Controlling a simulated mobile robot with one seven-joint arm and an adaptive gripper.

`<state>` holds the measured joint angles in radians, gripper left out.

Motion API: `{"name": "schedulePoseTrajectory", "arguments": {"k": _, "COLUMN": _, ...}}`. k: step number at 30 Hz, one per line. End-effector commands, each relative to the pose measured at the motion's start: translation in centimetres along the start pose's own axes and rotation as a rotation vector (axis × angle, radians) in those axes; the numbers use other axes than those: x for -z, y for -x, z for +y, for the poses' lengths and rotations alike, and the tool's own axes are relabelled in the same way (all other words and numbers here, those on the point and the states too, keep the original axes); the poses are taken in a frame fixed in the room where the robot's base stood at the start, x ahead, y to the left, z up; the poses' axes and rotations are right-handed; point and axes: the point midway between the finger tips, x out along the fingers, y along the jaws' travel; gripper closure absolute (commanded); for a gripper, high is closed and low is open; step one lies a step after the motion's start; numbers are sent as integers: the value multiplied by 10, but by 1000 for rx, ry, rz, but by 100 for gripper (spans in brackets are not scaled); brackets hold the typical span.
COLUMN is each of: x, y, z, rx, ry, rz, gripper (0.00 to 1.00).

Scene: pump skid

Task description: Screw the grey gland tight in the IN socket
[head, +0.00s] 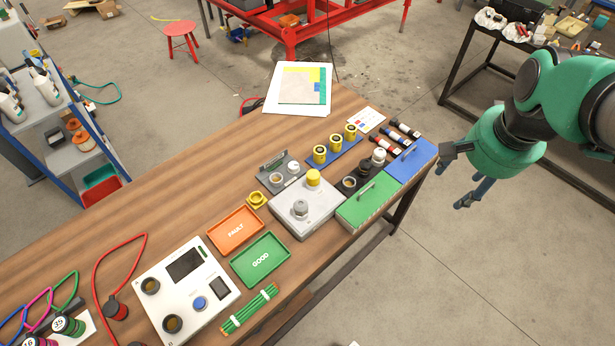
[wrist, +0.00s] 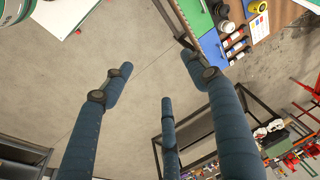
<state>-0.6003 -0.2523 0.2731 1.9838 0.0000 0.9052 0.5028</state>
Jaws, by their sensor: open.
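The grey gland (head: 301,208) sits upright on the front part of a light grey box (head: 322,214) on the workbench in the head view. A yellow gland (head: 313,178) stands on the back part of the same box. I cannot read the socket labels or tell how deep the grey gland sits. My gripper (head: 455,183) hangs off the right end of the bench, over the floor, well apart from the box. In the wrist view my gripper (wrist: 155,82) has its fingers spread, with only floor between them. The grey gland does not show there.
A green case (head: 368,201) and a blue case (head: 410,160) lie between the box and my gripper. A black block (head: 362,180) with fittings stands behind the green case. Orange (head: 236,231) and green (head: 260,260) trays lie left of the box. A dark rack (head: 470,60) stands behind my arm.

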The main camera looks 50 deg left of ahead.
Motion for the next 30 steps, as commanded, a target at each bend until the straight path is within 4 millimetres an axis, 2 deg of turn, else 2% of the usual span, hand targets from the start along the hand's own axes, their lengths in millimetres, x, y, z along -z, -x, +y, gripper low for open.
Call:
{"name": "schedulePoseTrajectory", "arguments": {"k": 1, "x": -1, "y": -13, "z": -22, "rx": -2, "ry": 12, "rz": -20, "gripper": 41}}
{"name": "schedulePoseTrajectory", "arguments": {"k": 8, "x": -15, "y": -64, "z": -112, "rx": -15, "ry": 32, "rz": -85, "gripper": 41}}
{"name": "schedulePoseTrajectory", "arguments": {"k": 14, "x": -45, "y": -114, "z": -190, "rx": -37, "ry": 53, "rz": -136, "gripper": 41}}
{"name": "schedulePoseTrajectory", "arguments": {"k": 18, "x": -77, "y": -150, "z": -241, "rx": -58, "ry": 66, "rz": -166, "gripper": 41}}
{"name": "schedulePoseTrajectory", "arguments": {"k": 24, "x": -124, "y": -192, "z": -296, "rx": -86, "ry": 82, "rz": -195, "gripper": 41}}
{"name": "schedulePoseTrajectory", "arguments": {"k": 30, "x": -148, "y": -212, "z": -319, "rx": -102, "ry": 85, "rz": -207, "gripper": 41}}
